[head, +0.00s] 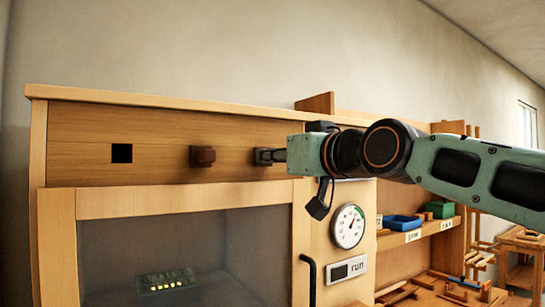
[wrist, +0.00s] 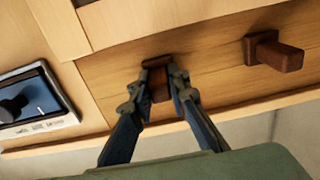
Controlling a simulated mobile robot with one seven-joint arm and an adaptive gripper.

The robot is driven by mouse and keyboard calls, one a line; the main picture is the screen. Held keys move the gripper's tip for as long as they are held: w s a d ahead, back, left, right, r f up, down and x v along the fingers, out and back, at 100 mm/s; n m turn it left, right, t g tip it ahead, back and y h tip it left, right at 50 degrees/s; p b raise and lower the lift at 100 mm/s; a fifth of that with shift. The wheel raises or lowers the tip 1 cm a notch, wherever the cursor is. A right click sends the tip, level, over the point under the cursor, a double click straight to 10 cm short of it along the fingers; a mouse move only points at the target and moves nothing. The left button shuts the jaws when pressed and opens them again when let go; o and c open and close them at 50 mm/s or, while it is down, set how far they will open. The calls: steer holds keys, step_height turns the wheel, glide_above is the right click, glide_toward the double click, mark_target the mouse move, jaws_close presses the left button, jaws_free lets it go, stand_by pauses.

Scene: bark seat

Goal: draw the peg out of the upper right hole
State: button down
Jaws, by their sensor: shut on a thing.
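A light wooden panel (head: 85,171) runs along the top of a cabinet. It has an empty dark square hole (head: 121,153) at the left and a brown peg (head: 203,156) in the middle, which also shows at the right of the wrist view (wrist: 278,54). My gripper (head: 266,156) reaches the panel's right end from the right. In the wrist view my gripper (wrist: 163,84) is shut on another brown peg, the upper right peg (wrist: 160,90). That peg's wider collar looks close against the panel; its inner end is hidden.
Below the panel is a glazed door (head: 92,206) with a black handle (head: 309,275). A round gauge (head: 348,226) and a run display (head: 347,269) sit right of it. Shelves with a blue tray (head: 402,222) and a green box (head: 439,209) stand further right.

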steer(key=shift+s+d+f, duration=0.1)
steer(key=b+v, duration=0.4)
steer(key=v, duration=0.6)
stand_by(1.4)
stand_by(0.5)
